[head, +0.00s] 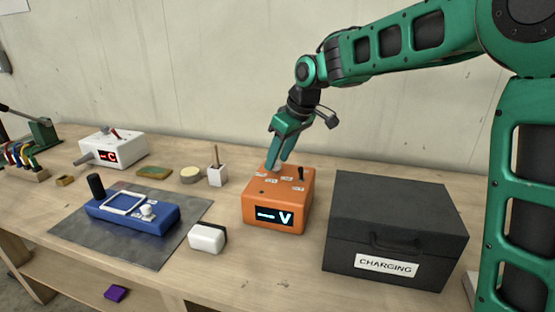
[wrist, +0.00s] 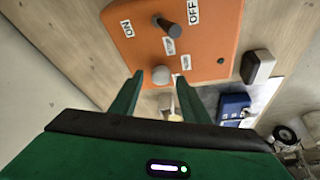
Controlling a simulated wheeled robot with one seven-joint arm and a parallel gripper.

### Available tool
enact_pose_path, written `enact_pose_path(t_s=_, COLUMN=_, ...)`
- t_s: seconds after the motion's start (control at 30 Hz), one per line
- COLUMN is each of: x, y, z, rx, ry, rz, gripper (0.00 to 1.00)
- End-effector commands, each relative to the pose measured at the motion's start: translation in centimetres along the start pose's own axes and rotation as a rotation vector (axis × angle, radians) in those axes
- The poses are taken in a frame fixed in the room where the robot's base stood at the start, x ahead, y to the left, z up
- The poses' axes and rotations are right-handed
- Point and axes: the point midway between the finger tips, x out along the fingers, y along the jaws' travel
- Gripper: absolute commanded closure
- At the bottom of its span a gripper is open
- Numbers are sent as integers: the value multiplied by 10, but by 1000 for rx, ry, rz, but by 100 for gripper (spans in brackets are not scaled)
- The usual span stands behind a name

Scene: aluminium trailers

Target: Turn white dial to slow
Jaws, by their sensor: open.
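An orange box (head: 262,205) with a lit display showing a V stands on the bench. A pale round knob (wrist: 161,75) on its top shows between my fingertips in the wrist view. My gripper (head: 272,167) is open, pointing down over the box top; in the wrist view its fingers (wrist: 160,82) lie either side of the knob. I cannot tell whether they touch it. In the head view my fingers hide the knob. Labels beside it are too small to read. A blue device (head: 120,212) also carries a small white knob (head: 147,210).
A black lever (wrist: 173,30) stands on the orange box between ON and OFF labels. A dark box (head: 395,225) labelled CHARGING is to the right. A white block (head: 206,238) lies in front left. A white cup (head: 217,175) and sponge (head: 154,172) are behind left.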

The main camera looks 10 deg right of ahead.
Motion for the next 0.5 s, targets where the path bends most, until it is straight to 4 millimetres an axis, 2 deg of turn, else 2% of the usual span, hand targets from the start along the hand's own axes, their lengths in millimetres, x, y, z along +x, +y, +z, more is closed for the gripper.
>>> enact_pose_path(t_s=0.37, x=6, y=0, z=0, rx=0, ry=0, rz=0, gripper=58)
enact_pose_path(t_s=0.47, x=6, y=0, z=0, rx=0, ry=0, rz=0, gripper=77)
enact_pose_path(t_s=0.5, x=6, y=0, z=0, rx=0, ry=0, rz=0, gripper=86)
